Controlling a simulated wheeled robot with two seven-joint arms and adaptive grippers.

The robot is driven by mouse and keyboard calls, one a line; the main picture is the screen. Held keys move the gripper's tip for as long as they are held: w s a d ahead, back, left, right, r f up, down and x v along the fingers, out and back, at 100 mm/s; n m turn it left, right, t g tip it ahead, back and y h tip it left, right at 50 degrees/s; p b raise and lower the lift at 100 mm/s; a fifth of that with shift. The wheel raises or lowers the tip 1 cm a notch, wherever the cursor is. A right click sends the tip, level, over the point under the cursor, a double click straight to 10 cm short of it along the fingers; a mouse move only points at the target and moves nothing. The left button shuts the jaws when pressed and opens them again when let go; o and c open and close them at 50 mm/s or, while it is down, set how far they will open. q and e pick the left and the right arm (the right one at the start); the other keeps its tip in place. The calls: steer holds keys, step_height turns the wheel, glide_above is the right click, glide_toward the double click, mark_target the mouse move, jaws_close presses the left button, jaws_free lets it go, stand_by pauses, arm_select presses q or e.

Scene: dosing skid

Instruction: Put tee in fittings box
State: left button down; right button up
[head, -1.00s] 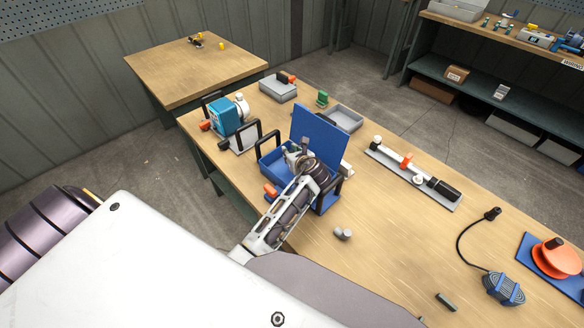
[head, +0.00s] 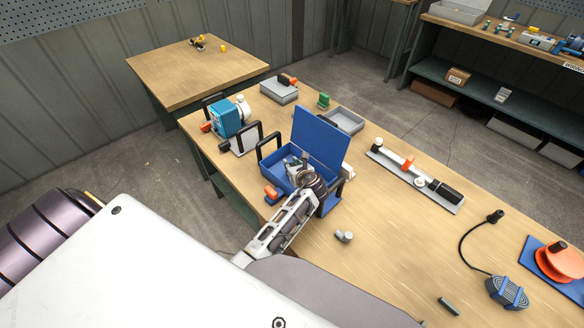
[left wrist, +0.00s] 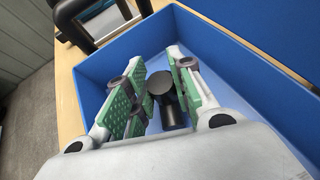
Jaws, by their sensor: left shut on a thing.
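The blue fittings box (head: 271,162) stands on the workbench with its lid (head: 322,137) raised at the back right. My left gripper (head: 294,164) reaches over the near wall, its fingers inside the box opening. In the left wrist view, the green finger pads (left wrist: 155,95) are shut on a dark tee (left wrist: 173,108), with the blue walls around it. The tee looks like a short black cylinder with a round end. I cannot tell whether it touches the box floor. In the head view the gripper hides the tee. My right gripper is not in view.
An orange-handled part (head: 272,192) sits at the box's near left. A grey fitting (head: 344,237) lies nearer on the bench. A blue pump (head: 227,118) stands left, grey bins (head: 345,120) behind, and a pipe assembly (head: 412,172) right. The bench between is clear.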

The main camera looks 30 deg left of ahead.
arm_select(q)
steer(key=shift+f, duration=0.35)
steer(key=shift+f, duration=0.1)
steer(key=c, duration=1.2)
jaws_free()
steer(key=shift+c, duration=0.2)
steer(key=shift+s+d+r+p, duration=0.3)
steer(key=shift+d+r+p, duration=0.15)
steer(key=shift+p, duration=0.2)
steer(key=p+v, duration=0.8)
steer(key=v, duration=0.2)
steer(key=shift+s+d, duration=0.25)
